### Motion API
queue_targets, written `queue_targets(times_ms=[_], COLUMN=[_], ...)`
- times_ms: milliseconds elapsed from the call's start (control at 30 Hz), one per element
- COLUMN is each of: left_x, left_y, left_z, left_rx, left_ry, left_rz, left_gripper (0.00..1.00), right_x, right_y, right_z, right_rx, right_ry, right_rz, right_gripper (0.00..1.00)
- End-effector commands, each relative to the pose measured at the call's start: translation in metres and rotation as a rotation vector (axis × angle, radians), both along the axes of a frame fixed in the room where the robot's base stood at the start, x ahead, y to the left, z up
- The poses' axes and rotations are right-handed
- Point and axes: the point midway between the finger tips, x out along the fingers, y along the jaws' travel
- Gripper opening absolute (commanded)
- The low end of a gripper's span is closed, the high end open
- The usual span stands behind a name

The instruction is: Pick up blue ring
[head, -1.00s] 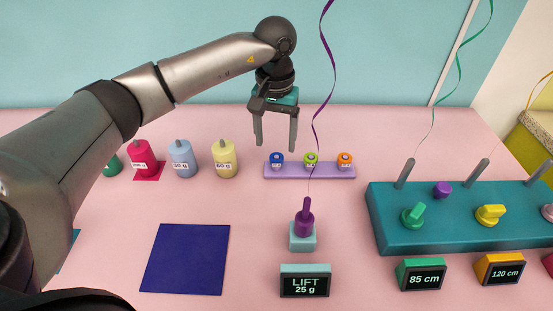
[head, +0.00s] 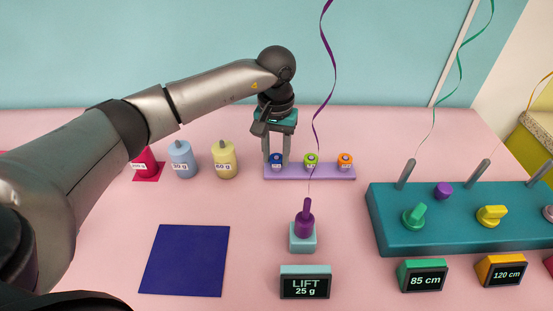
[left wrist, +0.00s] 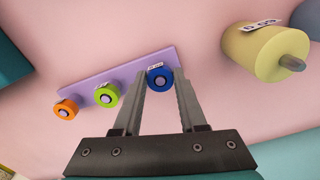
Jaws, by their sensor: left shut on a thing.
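The blue ring (head: 276,159) sits at the left end of the lilac rack (head: 310,172), with a small label on it. It also shows in the left wrist view (left wrist: 157,78), between my fingers. My left gripper (head: 277,161) reaches down over it and is shut on it, one finger on each side. The ring is still at its place on the rack. A green ring (head: 310,159) and an orange ring (head: 345,159) stand to its right on the same rack. My right gripper is not in view.
Yellow (head: 225,160), grey-blue (head: 182,160) and red (head: 146,163) weights stand left of the rack. A purple weight (head: 304,222) with a ribbon stands in front. A teal block (head: 395,225) with posts is at right. A dark blue mat (head: 185,260) lies empty.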

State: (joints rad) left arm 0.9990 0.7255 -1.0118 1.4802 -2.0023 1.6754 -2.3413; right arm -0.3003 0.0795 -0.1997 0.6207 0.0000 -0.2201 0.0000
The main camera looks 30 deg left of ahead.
Motion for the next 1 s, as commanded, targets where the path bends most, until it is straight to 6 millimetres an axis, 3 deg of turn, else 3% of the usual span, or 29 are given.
queue_targets(times_ms=[33, 300, 733, 867, 1000], left_x=[0.0, 0.0, 0.0, 0.001, 0.001], left_y=[0.0, 0.0, 0.0, 0.0, 0.0], left_z=[0.0, 0.0, 0.005, 0.017, 0.041], left_rx=[0.0, 0.0, -0.001, 0.0, -0.001], left_ry=[0.0, 0.0, -0.001, -0.004, -0.005], left_rz=[0.0, 0.0, 0.0, -0.001, 0.0], left_gripper=[0.28, 0.0, 0.0, 0.0, 0.0], right_x=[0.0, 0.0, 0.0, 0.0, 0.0], right_y=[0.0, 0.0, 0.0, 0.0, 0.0], right_z=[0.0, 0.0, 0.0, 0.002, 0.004], right_rx=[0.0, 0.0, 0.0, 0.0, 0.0], right_ry=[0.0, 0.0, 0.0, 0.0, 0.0], right_rz=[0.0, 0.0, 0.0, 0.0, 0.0], right_gripper=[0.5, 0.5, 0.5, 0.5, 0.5])
